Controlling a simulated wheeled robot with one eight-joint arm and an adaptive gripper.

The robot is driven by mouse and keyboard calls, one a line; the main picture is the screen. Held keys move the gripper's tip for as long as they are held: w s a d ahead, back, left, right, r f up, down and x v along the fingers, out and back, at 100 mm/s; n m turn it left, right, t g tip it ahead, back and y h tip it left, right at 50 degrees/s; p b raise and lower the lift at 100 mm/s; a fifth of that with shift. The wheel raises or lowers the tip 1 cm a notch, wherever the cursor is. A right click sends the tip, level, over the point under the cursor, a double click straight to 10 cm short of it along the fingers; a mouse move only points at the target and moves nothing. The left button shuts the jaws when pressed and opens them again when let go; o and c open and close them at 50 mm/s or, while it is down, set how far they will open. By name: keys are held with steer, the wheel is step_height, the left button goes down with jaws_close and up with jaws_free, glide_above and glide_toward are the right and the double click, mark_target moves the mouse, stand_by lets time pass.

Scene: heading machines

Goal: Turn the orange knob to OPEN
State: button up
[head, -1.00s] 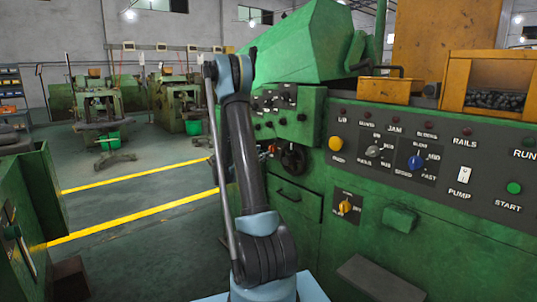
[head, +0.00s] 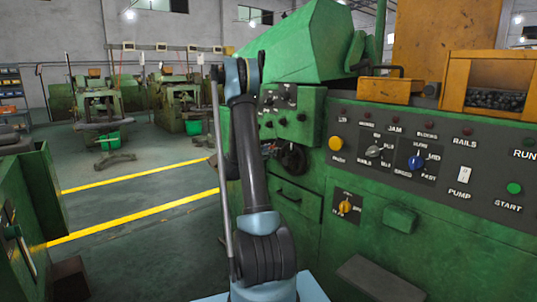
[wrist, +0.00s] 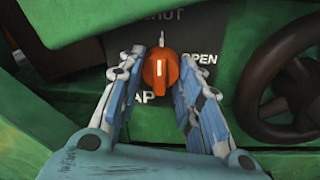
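The orange knob (wrist: 160,72) shows in the wrist view on a dark plate, with its pale pointer mark upright, toward the partly cut-off label at the top. The OPEN label is to its upper right, and a label ending in "AP" is at its lower left, partly hidden. My gripper (wrist: 161,56) is open, with one finger on each side of the knob. A gap shows between the knob and each finger. In the head view my arm hides the gripper, and I cannot make out the knob there.
A dark handwheel (wrist: 285,85) stands just right of the knob plate; it also shows in the head view (head: 291,159). The green machine carries a yellow-orange knob (head: 345,206), a blue knob (head: 416,162) and buttons to the right. Open floor lies left.

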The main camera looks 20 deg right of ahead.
steer(key=shift+c, duration=0.3)
steer(key=shift+w+m+g+h, duration=0.1)
steer(key=shift+m+g+h, duration=0.2)
steer(key=shift+m, duration=4.25)
steer(key=shift+w+m+g+h, duration=0.1)
steer(key=shift+m+g+h, duration=0.15)
steer(key=shift+m, duration=4.3)
steer(key=o, duration=1.1)
steer(key=shift+c, duration=0.2)
steer(key=shift+a+r, duration=0.1)
